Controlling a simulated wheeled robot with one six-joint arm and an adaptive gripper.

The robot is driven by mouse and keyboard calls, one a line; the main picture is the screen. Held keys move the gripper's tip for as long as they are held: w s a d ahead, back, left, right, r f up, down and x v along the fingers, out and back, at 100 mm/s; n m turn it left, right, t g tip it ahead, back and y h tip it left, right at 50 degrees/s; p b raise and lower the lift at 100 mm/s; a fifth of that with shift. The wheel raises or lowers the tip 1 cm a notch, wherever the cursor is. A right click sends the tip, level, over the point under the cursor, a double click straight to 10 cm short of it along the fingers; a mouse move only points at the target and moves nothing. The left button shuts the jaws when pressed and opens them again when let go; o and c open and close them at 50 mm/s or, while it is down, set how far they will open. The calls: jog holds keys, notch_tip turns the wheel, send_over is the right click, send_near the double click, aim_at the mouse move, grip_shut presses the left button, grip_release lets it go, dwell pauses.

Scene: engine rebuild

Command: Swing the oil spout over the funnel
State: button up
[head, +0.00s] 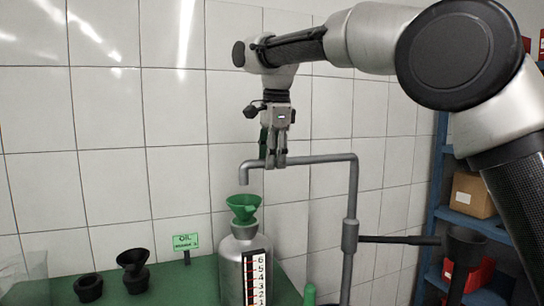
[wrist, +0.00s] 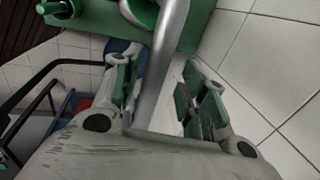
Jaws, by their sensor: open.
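The oil spout (head: 315,159) is a grey pipe that rises from a post and runs left, its end bent down. In the head view its tip shows above the green funnel (head: 243,207); I cannot tell whether they line up in depth. The funnel sits in the neck of a silver canister (head: 232,265) with a number scale. My gripper (head: 276,160) points down at the spout's horizontal part, right of its tip. In the wrist view the spout (wrist: 171,45) runs between the open fingers of my gripper (wrist: 163,88), with a gap visible on the right.
A green "OIL" sign (head: 185,241), a black funnel-shaped part (head: 133,265) and a black ring (head: 88,287) stand on the green bench (head: 170,288) at left. A dark bar (head: 400,240) reaches right from the post. Blue shelves (head: 437,215) stand at right. The tiled wall is behind.

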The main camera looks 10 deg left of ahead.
notch_tip(320, 180, up, 12)
jog(key=s+d, duration=0.1)
jog(key=s, duration=0.1)
jog(key=shift+f, duration=0.15)
jog(key=shift+d, duration=0.1)
dwell(0.7)
